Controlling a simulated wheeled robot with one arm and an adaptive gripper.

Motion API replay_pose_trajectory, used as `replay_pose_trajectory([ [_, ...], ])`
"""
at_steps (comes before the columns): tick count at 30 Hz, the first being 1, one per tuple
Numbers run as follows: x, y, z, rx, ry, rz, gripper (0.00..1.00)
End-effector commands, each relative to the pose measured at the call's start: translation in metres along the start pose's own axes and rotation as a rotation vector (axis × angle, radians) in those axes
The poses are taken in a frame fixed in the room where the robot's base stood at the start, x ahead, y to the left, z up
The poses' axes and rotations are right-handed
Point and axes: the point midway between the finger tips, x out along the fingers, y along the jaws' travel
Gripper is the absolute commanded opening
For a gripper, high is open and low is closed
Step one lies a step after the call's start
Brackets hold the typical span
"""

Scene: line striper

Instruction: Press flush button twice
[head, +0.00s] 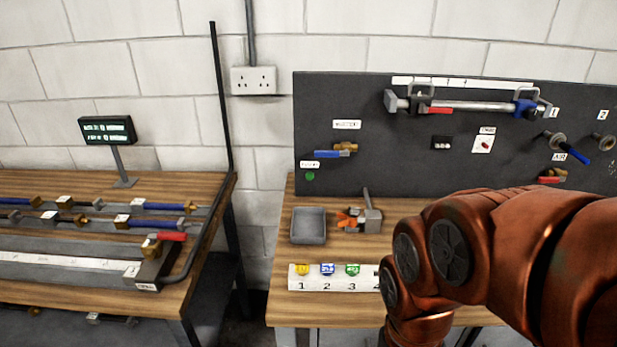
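A small round green button (310,176) sits low on the left part of the dark upright panel (390,175). A small white label (319,167) is just above it; its print is too small to read surely, so I cannot tell if this is the flush button. My orange-brown arm fills the lower right of the head view, well to the right of the green button. My gripper is not in view.
A blue-handled brass valve (336,151) is just above the label. A grey tray (309,226), a hammer-like tool (370,215) and a numbered white strip (318,284) with coloured caps are on the wooden bench (290,245). Another bench (190,187) with pipes stands left, across a gap.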

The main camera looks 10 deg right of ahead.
Motion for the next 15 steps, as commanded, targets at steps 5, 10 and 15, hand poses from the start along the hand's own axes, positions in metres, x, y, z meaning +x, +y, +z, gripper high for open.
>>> replay_pose_trajectory([
  [5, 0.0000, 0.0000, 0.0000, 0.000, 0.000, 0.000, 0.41],
  [10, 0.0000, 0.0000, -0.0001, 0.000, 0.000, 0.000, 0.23],
  [15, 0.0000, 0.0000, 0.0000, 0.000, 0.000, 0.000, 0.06],
])
